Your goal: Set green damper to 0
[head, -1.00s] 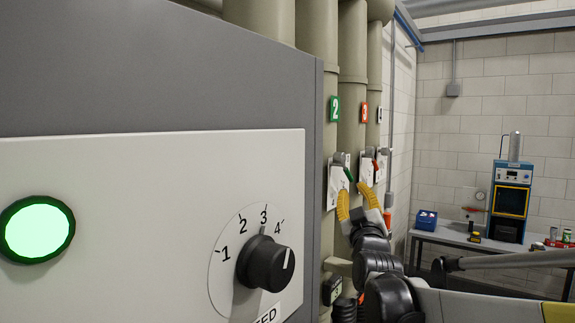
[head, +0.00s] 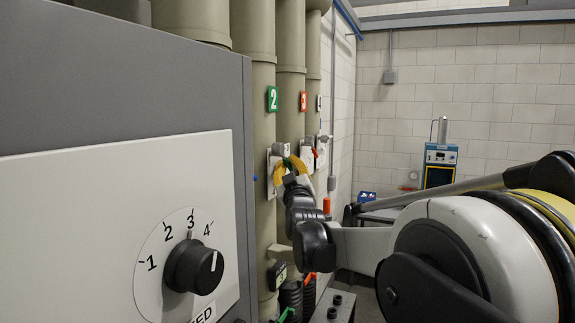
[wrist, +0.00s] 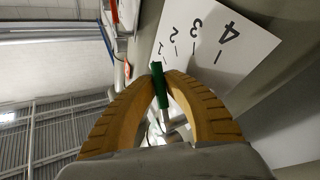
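The green damper lever (wrist: 161,88) is between the yellow fingertips of my gripper (wrist: 162,77) in the wrist view. Both fingers appear to touch it, so the gripper looks shut on it. Its white scale plate (wrist: 245,50) shows 4, 3, 2 and 1. The lever's tip lies by the low-number end, just below the 1; no 0 is visible and I cannot tell the exact reading.
The red 3 sign (head: 303,101) and another damper stand just behind on the adjacent pipe. The grey cabinet with a black speed dial (head: 193,267) fills the left. A blue device (head: 440,160) stands on a far table. Some floor is open ahead.

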